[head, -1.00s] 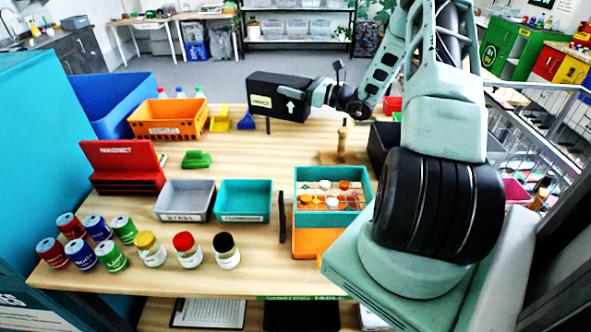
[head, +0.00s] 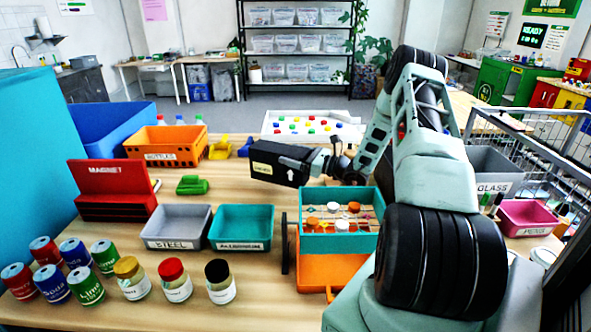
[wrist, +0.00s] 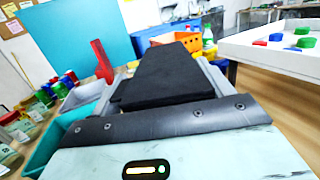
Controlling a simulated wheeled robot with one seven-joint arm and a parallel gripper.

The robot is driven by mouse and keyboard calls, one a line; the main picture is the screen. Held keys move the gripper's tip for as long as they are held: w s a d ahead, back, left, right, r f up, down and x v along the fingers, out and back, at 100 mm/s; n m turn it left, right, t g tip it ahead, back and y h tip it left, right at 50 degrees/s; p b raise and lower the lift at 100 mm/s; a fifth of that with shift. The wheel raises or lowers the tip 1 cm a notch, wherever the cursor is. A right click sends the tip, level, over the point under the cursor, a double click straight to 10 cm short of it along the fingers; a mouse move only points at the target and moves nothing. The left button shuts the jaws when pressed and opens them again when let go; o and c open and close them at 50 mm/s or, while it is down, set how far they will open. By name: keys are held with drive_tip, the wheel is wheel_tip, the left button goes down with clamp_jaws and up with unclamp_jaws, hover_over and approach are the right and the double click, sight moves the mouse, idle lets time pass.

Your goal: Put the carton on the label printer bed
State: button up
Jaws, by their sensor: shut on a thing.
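The carton (head: 275,163) is a black box with a pale label and a white up arrow on its near side. My gripper (head: 311,163) is shut on its right end in the head view, with the carton level above the table. In the wrist view the carton (wrist: 168,75) fills the middle, its black top showing between my grey fingers. Whether it touches anything below cannot be told. I cannot identify a label printer bed in either view.
A white tray of coloured pieces (head: 310,137) lies behind. Cans and jars line the front left. Bare wood shows around the green block (head: 192,185).

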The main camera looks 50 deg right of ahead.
drive_tip(key=shift+f+p, duration=0.4)
drive_tip(key=shift+f, duration=1.8)
drive_tip(key=shift+f, duration=0.2)
drive_tip(key=o, duration=1.4)
drive_tip(key=shift+o, duration=0.2)
drive_tip(key=shift+r, duration=0.1)
